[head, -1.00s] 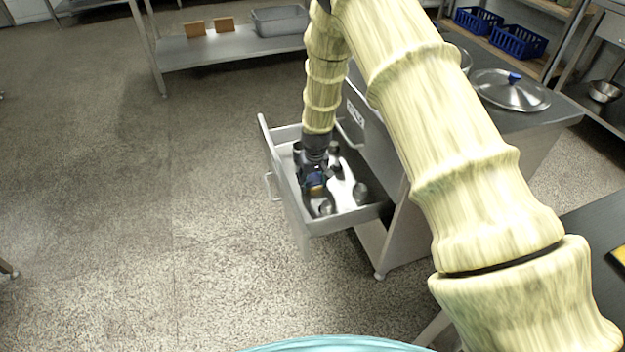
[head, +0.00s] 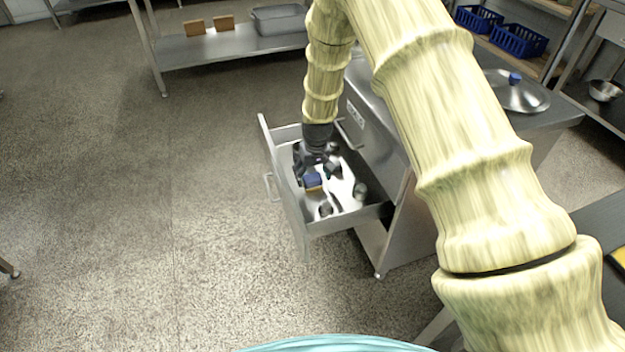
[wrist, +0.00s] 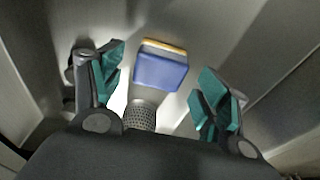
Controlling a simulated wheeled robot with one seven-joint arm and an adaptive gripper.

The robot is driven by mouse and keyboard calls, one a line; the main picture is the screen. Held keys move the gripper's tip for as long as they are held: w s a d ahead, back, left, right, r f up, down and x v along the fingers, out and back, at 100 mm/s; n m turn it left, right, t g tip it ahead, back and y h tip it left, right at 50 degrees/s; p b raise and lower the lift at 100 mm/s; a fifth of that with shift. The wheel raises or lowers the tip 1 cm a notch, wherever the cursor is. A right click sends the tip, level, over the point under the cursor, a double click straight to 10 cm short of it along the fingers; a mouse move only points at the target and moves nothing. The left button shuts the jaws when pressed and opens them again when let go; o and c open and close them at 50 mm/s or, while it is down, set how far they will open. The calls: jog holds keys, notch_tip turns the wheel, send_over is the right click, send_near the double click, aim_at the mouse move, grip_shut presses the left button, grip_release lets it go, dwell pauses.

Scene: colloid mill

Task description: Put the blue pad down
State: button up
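The blue pad (wrist: 161,70), with a yellow-orange layer along one side, lies on the metal floor of the open drawer (head: 345,219). It also shows in the head view (head: 312,180), just below my gripper. My gripper (wrist: 160,90) is open, its teal-padded fingers spread wide to the left and right of the pad and apart from it. In the head view my gripper (head: 316,166) reaches down into the drawer. A perforated metal cylinder (wrist: 140,115) stands between the fingers, close to the pad.
Small metal cups (head: 360,190) stand in the drawer near the gripper. The drawer walls enclose the space closely. The counter above holds a lid with a blue knob (head: 515,79). A shelf with blue baskets (head: 518,41) stands behind. The floor at left is clear.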

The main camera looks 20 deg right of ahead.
aim_at(314, 181)
notch_tip(314, 181, up, 8)
jog(key=s+p, duration=0.1)
jog(key=shift+s+r+p, duration=0.15)
jog(key=shift+r+p, duration=0.05)
jog(key=shift+p, duration=0.15)
jog(key=shift+r, duration=0.1)
